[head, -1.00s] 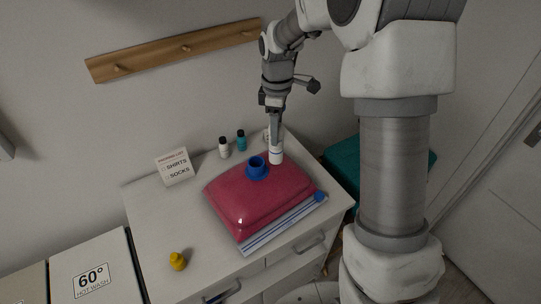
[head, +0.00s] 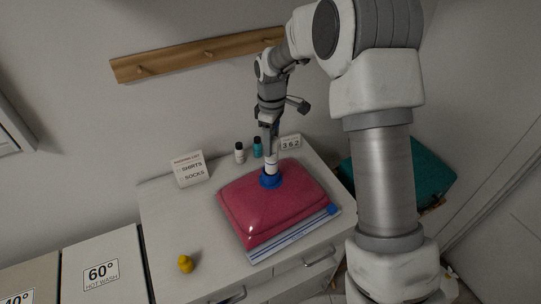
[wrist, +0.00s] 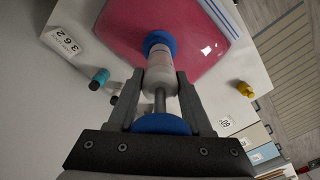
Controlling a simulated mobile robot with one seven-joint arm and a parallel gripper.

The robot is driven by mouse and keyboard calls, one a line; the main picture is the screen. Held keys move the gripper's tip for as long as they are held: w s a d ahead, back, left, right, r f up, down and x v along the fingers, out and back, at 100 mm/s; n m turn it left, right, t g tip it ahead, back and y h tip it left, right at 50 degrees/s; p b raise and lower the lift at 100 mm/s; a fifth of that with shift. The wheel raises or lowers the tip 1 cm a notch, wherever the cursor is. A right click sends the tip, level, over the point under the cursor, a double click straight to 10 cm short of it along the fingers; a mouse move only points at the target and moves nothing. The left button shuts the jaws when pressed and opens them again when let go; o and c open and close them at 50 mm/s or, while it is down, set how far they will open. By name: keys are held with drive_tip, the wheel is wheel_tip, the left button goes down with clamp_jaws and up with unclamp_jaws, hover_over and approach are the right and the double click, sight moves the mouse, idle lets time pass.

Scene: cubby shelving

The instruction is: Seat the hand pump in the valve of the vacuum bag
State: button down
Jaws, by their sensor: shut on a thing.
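The vacuum bag (head: 255,205) is a pinkish-red, full bag lying flat on the white cabinet top; it also shows in the wrist view (wrist: 190,15). Its blue round valve (head: 271,181) stands on its upper face. My gripper (head: 270,148) is above the valve, shut on the white hand pump (head: 270,166). In the wrist view my gripper (wrist: 160,88) holds the pump (wrist: 158,73) by its pale barrel, with its rod and blue handle toward me. The pump's lower end meets the blue valve (wrist: 159,42); I cannot tell how deep it sits.
A white bottle (head: 239,153), a teal bottle (head: 257,148) and a number block (head: 291,142) stand behind the bag. A sign card (head: 188,169) stands at the left, a yellow object (head: 185,263) at the front left.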

drive_tip(key=shift+w+a+f+b, duration=0.15)
drive_tip(key=shift+f+b, duration=1.05)
drive_tip(key=shift+f, duration=0.85)
drive_tip(key=shift+f, duration=0.15)
drive_tip(key=shift+f, duration=0.15)
drive_tip(key=shift+c, duration=1.6)
unclamp_jaws()
drive_tip(key=shift+r, duration=0.25)
